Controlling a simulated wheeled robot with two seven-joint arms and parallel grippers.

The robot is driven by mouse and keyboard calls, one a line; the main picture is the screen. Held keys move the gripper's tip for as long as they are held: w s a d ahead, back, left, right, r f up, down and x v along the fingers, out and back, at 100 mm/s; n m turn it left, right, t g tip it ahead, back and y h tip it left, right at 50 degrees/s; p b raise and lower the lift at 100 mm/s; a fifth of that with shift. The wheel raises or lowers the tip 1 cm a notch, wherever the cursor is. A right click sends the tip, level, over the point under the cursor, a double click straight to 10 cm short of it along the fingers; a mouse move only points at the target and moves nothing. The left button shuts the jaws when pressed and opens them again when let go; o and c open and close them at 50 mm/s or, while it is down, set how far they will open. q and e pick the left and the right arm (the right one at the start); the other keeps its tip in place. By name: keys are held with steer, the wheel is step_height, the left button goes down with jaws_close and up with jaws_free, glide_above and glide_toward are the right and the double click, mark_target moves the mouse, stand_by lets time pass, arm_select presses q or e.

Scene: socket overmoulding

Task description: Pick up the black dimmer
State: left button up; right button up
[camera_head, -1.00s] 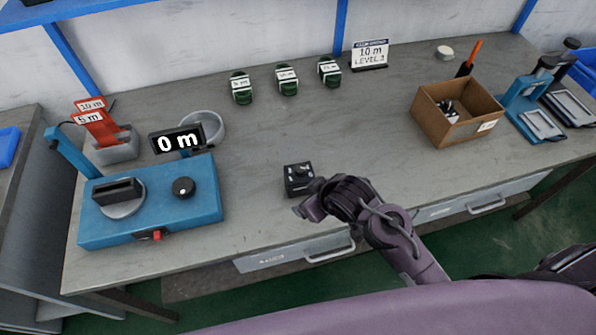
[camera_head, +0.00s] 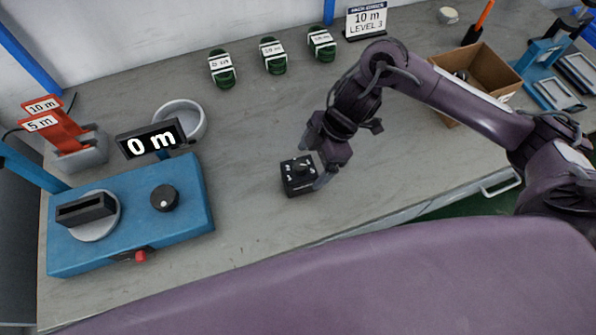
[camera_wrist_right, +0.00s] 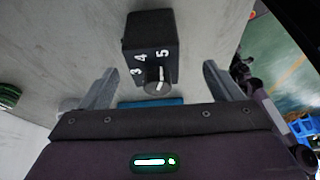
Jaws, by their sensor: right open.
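The black dimmer (camera_head: 298,177) is a small black box with a round knob and white markings. It sits on the grey workbench, right of the blue machine. My right gripper (camera_head: 318,165) is at the dimmer's right side, close to it. In the right wrist view the dimmer (camera_wrist_right: 150,48) shows its numbers and knob, ahead of and between the two spread fingers of my right gripper (camera_wrist_right: 157,85). The fingers are open, with gaps on both sides of the box. My left gripper is not in view.
The blue machine (camera_head: 130,225) with a dial and a "0 m" display (camera_head: 152,139) stands at the left. A grey round dish (camera_head: 180,120) is behind it. Several green coils (camera_head: 273,56) stand at the back. A cardboard box (camera_head: 485,75) is at the right, partly behind my arm.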

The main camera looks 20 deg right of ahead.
mark_target(299, 177)
steer(key=x, duration=0.3)
steer(key=w+x, duration=0.1)
steer(key=x, duration=0.1)
steer(key=shift+a+f+p, duration=0.2)
steer(key=shift+a+p, duration=0.15)
steer(key=shift+a, duration=0.05)
steer(key=shift+f, duration=0.25)
steer(key=c, duration=1.1)
steer(key=shift+r, duration=0.2)
